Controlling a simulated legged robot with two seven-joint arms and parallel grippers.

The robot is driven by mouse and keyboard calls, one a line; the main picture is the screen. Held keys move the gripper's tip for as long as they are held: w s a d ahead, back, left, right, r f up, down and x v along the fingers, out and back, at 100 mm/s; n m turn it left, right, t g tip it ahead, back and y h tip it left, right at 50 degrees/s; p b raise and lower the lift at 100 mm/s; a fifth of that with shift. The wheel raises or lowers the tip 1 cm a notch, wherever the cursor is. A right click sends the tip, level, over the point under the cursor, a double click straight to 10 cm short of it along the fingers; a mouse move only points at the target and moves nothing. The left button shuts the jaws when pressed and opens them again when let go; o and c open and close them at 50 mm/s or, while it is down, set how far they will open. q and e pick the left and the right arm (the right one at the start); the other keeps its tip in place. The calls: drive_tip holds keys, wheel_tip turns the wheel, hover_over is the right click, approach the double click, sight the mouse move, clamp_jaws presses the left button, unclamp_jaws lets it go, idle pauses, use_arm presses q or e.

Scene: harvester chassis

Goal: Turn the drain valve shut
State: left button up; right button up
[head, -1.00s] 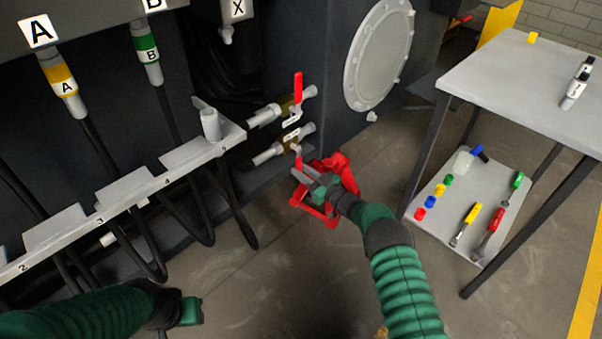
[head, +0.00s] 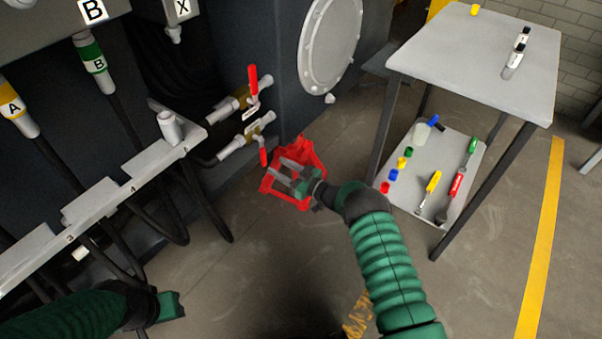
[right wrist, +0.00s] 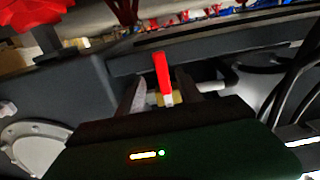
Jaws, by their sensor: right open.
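Two brass valves sit one above the other on pipe stubs at the chassis. The upper valve's red lever (head: 253,80) points up and the lower valve's red lever (head: 263,156) points down, both crosswise to their pipes. Their small tags are too small to read, so I cannot tell which is the drain valve. My right gripper (head: 279,171) is open and empty, just right of and below the lower lever in the head view. In the right wrist view a red lever (right wrist: 161,72) shows between the open fingers, beyond them. My left gripper (head: 171,305) is low at left, its fingers not discernible.
A red open container (head: 312,155) stands on the floor behind my right gripper. A grey table (head: 470,65) with a lower shelf of tools and caps stands at right. A numbered bracket (head: 120,190) with hanging hoses is at left.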

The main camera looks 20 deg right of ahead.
drive_tip(key=p+v, duration=0.3)
drive_tip(key=v, duration=0.8)
drive_tip(key=shift+p, duration=0.4)
drive_tip(key=shift+d+f, duration=0.1)
